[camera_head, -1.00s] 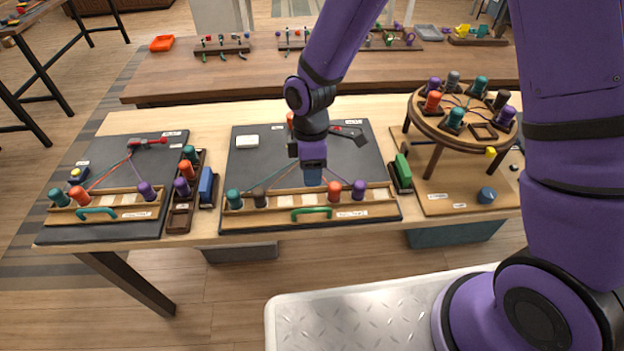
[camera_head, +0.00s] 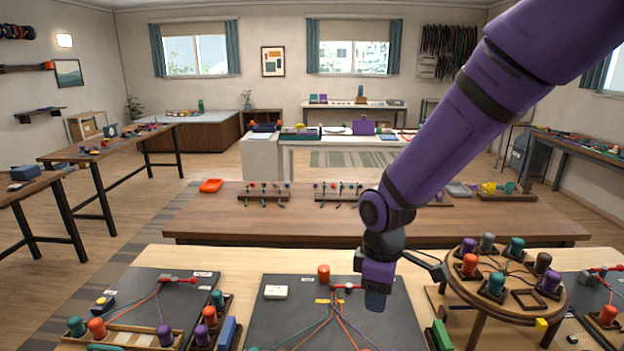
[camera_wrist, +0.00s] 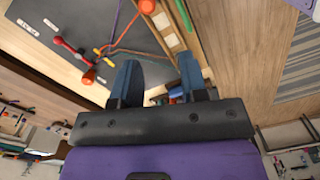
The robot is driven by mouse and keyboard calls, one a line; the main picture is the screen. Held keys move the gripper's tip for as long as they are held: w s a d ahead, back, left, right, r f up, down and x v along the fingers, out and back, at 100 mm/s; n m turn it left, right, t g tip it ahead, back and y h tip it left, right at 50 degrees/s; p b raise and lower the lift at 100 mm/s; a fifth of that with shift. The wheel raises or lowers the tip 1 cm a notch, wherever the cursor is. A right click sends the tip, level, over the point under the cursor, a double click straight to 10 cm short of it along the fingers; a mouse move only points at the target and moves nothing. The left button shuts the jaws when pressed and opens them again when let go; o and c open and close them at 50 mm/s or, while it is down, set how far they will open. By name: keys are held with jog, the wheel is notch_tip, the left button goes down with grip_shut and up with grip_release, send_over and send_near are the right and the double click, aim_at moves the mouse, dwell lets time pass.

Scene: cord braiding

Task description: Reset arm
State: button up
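My purple gripper (camera_head: 377,299) hangs above the right part of the dark middle mat (camera_head: 265,318). Its two blue fingers stand apart in the wrist view (camera_wrist: 160,75), with nothing held between them. The mat carries a red clamp (camera_head: 348,287) and an orange bobbin (camera_head: 323,272). Several coloured cords (camera_head: 331,318) fan out from near the clamp toward the front. The wrist view also shows the mat (camera_wrist: 95,20), a red clamp (camera_wrist: 70,48) and cords beside the fingers. The front of the mat is cut off in the head view.
A round bobbin stand (camera_head: 515,298) with several bobbins is to the right of my gripper. Another dark mat (camera_head: 140,285) with bobbins lies at the left. A brown table (camera_head: 220,222) with small racks stands behind. The air left of my arm is clear.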

jog(key=s+d+r+m+t, duration=0.25)
jog(key=d+r+m, duration=0.2)
jog(key=r, duration=0.35)
jog(key=s+d+r+m+t, duration=0.1)
jog(key=s+d+r+m, duration=0.2)
jog(key=d+r, duration=0.35)
jog(key=s+d+r+m+t, duration=0.1)
jog(key=s+d+r+m, duration=0.2)
jog(key=s, duration=0.3)
jog(key=s+d+r+m+t, duration=0.1)
jog(key=s+d+r+m, duration=0.2)
jog(key=s, duration=0.3)
jog(key=shift+d+r, duration=0.45)
jog(key=shift+r, duration=0.4)
